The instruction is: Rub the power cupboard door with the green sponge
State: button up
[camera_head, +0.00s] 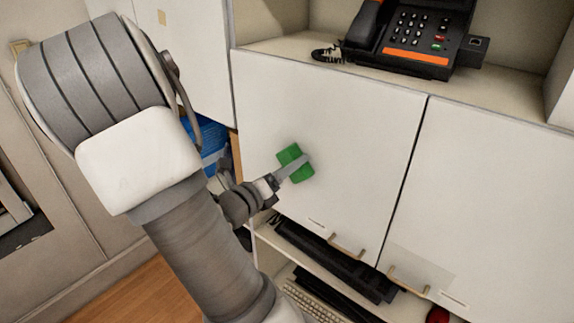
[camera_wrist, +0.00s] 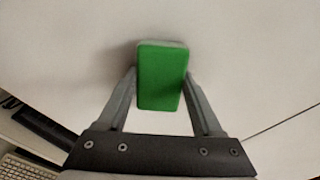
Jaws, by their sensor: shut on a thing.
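The green sponge (camera_head: 295,162) is held in front of the left white cupboard door (camera_head: 350,140). In the head view it appears right against the door face, but I cannot be sure that it touches. My gripper (camera_head: 290,170) is shut on the sponge. In the wrist view the sponge (camera_wrist: 161,78) sits between the two fingers of my gripper (camera_wrist: 160,85), with the white door surface (camera_wrist: 60,50) behind it. A soft shadow lies on the door to the left of the sponge.
A black desk phone (camera_head: 410,35) stands on the shelf above the doors. A second white door (camera_head: 490,190) is to the right. Wooden handles (camera_head: 346,247) sit at the doors' lower edges. Below are a black device (camera_head: 330,260) and a keyboard (camera_head: 310,303). A blue object (camera_head: 212,140) is at left.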

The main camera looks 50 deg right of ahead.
aim_at(263, 143)
jog(key=shift+w+a, duration=0.2)
jog(key=shift+w, duration=2.65)
jog(key=shift+w+a, duration=0.15)
jog(key=shift+w, duration=2.7)
jog(key=a, duration=0.6)
jog(key=shift+s, duration=0.25)
jog(key=shift+s+a, duration=0.1)
jog(key=shift+a, duration=1.4)
